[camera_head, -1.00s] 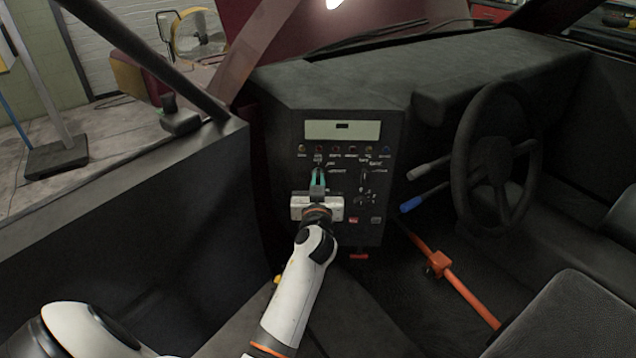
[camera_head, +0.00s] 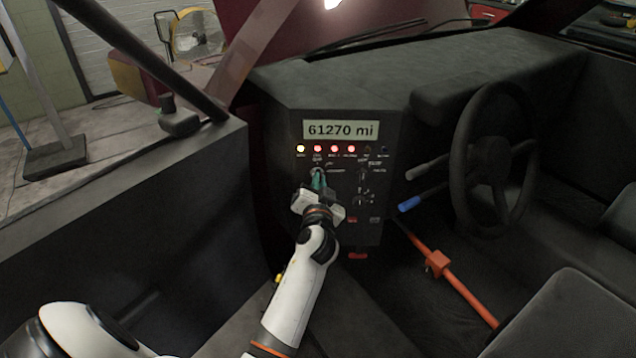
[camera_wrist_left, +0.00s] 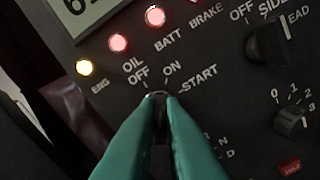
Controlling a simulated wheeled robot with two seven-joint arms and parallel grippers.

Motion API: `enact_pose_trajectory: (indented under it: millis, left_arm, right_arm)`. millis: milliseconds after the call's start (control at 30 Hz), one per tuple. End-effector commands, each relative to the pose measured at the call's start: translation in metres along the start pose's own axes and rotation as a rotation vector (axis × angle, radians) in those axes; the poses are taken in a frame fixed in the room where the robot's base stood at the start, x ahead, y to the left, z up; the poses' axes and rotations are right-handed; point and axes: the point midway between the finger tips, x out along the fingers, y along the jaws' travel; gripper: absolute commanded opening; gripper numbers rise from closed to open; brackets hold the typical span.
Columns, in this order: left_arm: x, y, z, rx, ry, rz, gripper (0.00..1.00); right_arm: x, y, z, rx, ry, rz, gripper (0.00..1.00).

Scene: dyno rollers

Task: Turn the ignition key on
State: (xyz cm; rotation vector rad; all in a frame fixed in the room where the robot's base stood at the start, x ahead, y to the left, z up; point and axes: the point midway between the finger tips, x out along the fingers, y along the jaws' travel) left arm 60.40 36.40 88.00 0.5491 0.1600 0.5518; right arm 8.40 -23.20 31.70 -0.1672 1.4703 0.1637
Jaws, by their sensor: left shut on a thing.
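The ignition key switch (camera_wrist_left: 159,97) is on the black dash panel (camera_head: 385,200), below the row of lamps, with OFF, ON and START marked around it. My left gripper (camera_head: 317,180) is at the switch, rolled at a tilt. Its green fingertips, also in the left wrist view (camera_wrist_left: 160,108), are shut on the key, which they mostly hide. The display (camera_head: 341,130) is lit and reads 61270 mi. Several lamps (camera_head: 334,149) glow, one whitish-yellow and the others red. My right gripper is not in view.
The steering wheel (camera_head: 495,160) stands to the right, with a blue-tipped lever (camera_head: 410,204) beside it. An orange bar (camera_head: 455,280) crosses the footwell. Other knobs (camera_wrist_left: 290,120) sit close to the right of the key switch. The door (camera_head: 130,220) is at the left.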

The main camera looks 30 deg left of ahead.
Motion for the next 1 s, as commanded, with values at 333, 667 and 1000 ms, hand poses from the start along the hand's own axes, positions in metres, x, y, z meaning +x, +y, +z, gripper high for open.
enact_pose_trajectory:
  millis: [333, 667, 1000]
  left_arm:
    - [0.0003, -0.001, 0.0005, 0.177, -0.001, 0.001, 0.0]
    - [0.0003, -0.0013, 0.0005, 0.222, -0.001, 0.001, 0.0]
    - [0.0004, -0.0012, 0.0005, 0.221, -0.001, 0.002, 0.17]
  right_arm:
    - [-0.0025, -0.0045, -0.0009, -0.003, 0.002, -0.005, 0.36]
    - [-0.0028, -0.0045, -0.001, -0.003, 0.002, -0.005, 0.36]
    - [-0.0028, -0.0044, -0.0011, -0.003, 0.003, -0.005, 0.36]
